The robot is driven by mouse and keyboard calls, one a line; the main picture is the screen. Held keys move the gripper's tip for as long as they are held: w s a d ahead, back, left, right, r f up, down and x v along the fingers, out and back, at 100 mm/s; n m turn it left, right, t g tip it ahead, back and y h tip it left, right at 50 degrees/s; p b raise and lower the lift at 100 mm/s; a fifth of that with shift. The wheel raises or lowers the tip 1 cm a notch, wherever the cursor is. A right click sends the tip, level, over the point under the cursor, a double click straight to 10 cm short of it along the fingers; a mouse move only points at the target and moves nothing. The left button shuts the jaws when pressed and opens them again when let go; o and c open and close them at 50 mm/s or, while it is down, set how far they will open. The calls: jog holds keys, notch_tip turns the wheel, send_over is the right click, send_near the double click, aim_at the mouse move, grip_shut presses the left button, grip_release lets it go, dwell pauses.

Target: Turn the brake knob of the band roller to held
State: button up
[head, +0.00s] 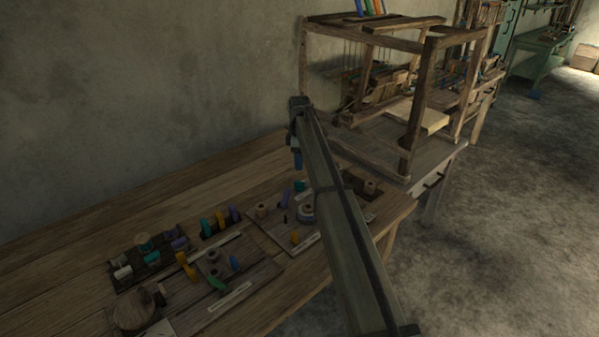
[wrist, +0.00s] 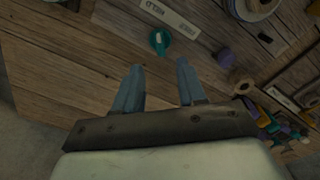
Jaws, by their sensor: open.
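A teal knob (wrist: 160,40) with a pale top shows in the wrist view, on the wooden surface beyond my fingers. A pale label strip (wrist: 168,15) with dark, inverted lettering, partly readable as HELD, lies just past it. I take this as the brake knob; its exact setting is too small to tell. A teal piece also shows in the head view (head: 299,186), on the right-hand board below my gripper. My gripper (wrist: 159,86) is open and empty, its two blue fingers apart from the knob. In the head view its blue fingers (head: 297,160) point down above the boards.
A purple knob (wrist: 226,58) and a wooden ring (wrist: 243,86) lie to the right in the wrist view. Several coloured pegs and spools crowd the boards on the bench (head: 60,240). The wooden loom (head: 412,110) stands behind at right. The bench's left back is clear.

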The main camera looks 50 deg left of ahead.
jog(key=shift+r, duration=2.5)
